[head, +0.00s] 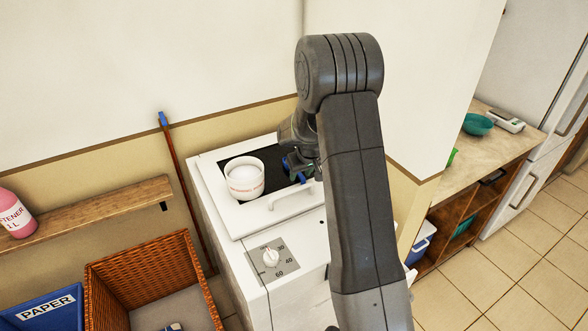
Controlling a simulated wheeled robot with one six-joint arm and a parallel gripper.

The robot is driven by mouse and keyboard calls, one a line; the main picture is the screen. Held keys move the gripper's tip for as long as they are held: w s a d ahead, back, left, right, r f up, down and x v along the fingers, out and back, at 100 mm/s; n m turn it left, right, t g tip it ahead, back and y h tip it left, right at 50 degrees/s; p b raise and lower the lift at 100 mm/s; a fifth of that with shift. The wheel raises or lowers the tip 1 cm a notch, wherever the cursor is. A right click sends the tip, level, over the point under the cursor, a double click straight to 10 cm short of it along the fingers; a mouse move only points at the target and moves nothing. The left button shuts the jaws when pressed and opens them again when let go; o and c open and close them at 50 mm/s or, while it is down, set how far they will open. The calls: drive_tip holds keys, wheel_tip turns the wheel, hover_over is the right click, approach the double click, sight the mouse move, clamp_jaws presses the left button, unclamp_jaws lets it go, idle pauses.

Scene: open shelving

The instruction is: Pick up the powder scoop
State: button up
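A white round cup (244,179) with small red print stands upright on the dark panel of the white machine's top. It seems to be the powder scoop, but its print is too small to read. My gripper (291,165) is just to the right of the cup, low over the dark panel, with a visible gap between them. Blue and green parts show at the gripper's end. My arm hides much of it, so I cannot tell whether the fingers are open or shut.
A white handle (291,203) and a dial (270,257) are on the machine (222,211). A wooden shelf (95,216) with a pink bottle (14,214), a wicker basket (150,267) and a blue paper bin (45,310) stand left. A wall rises behind. Tiled floor is clear at right.

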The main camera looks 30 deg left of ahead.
clamp_jaws()
wheel_tip(320, 180, up, 10)
drive_tip(key=b, duration=0.1)
drive_tip(key=shift+b, duration=0.35)
